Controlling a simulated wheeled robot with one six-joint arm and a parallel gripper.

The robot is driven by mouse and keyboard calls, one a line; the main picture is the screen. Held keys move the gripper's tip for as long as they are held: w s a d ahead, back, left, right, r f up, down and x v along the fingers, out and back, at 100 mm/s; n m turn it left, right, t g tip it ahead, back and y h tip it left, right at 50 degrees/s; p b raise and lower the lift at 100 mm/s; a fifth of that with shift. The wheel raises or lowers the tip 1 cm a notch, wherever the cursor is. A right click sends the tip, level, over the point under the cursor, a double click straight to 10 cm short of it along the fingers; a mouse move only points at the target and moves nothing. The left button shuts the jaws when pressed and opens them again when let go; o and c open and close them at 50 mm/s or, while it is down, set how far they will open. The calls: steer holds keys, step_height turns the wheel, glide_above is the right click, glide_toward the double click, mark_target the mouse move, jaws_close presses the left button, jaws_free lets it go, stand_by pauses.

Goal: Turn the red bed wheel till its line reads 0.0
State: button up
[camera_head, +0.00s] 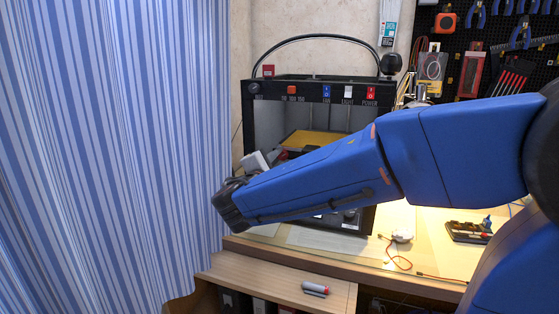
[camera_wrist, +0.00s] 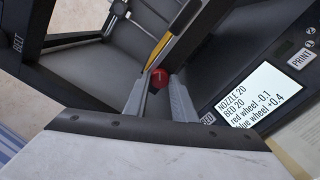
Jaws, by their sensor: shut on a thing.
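The red bed wheel (camera_wrist: 159,77) shows as a small red knob with a dark mark on its face, between the two grey fingers of my gripper (camera_wrist: 160,88) in the wrist view. The gripper is shut on it. The printer's screen (camera_wrist: 258,98) reads "red wheel -0.1" and a blue wheel line of +0.4, with nozzle and bed at 20.
The black printer (camera_head: 340,89) stands on the bench (camera_head: 290,264), its yellow bed (camera_head: 312,139) inside. A striped curtain (camera_head: 110,150) hangs at left. A marker (camera_head: 315,289) lies at the front. A pegboard (camera_head: 450,60) with tools is at right. A PRINT button (camera_wrist: 301,58) is beside the screen.

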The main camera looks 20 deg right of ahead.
steer(key=m, duration=0.3)
steer(key=shift+m, duration=0.4)
steer(key=shift+f+m, duration=0.1)
steer(key=shift+m, duration=1.8)
steer(key=o, duration=1.1)
steer(key=shift+c, duration=0.2)
steer(key=shift+s+a, duration=0.1)
steer(key=v, duration=1.7)
steer(key=shift+a, duration=0.2)
